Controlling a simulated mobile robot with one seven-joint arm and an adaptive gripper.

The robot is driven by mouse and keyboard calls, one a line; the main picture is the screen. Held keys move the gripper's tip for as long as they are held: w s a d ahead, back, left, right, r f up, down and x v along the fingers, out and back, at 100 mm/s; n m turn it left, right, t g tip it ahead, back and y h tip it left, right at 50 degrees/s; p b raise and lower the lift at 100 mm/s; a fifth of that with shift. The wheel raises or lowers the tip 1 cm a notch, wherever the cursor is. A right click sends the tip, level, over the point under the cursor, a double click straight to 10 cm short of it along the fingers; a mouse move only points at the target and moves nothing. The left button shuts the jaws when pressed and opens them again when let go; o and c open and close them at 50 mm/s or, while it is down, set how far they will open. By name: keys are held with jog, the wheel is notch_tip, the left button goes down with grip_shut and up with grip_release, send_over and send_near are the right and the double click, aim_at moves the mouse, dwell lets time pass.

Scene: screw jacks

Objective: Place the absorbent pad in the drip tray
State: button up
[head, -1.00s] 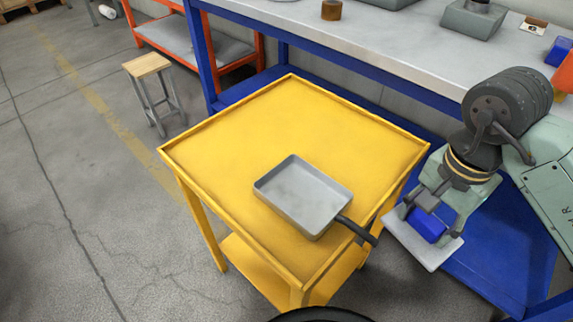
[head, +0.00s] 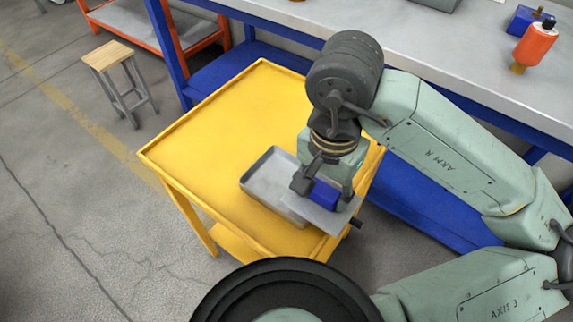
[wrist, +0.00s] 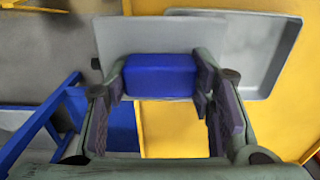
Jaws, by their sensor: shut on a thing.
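The drip tray (head: 264,172) is a shallow grey metal pan on the yellow cart, its right part hidden behind my gripper and the pad. The absorbent pad (head: 318,217) is a flat light-grey sheet with a blue block on top. My gripper (head: 322,190) is shut on the pad's blue block, which also shows between the fingers in the wrist view (wrist: 160,76).
The yellow cart top (head: 232,112) is otherwise clear, with a raised rim. A blue-framed workbench (head: 420,45) stands behind it, holding an orange bottle (head: 535,45) and a blue item. A wooden-topped stool (head: 108,55) stands at the left.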

jog(key=w+a+p, duration=0.1)
jog(key=p, duration=0.1)
jog(key=w+a+p, duration=0.1)
jog(key=p, duration=0.2)
jog(key=shift+a+r, duration=0.2)
jog(key=shift+r, duration=0.2)
jog(key=w+a, duration=0.1)
jog(key=w+a+f+p, duration=0.1)
jog(key=w+a, duration=0.1)
jog(key=w, duration=0.1)
jog(key=shift+a+f, duration=0.25)
jog(key=shift+a, duration=0.05)
notch_tip(320, 180, down, 3)
jog(key=shift+r+p, duration=0.1)
jog(key=shift+p, duration=0.75)
jog(key=shift+f, duration=0.4)
jog(key=shift+f+b, duration=0.2)
jog(key=shift+b, duration=0.15)
jog(key=o, duration=1.4)
jog(key=shift+o, duration=0.2)
jog(key=shift+r, duration=0.15)
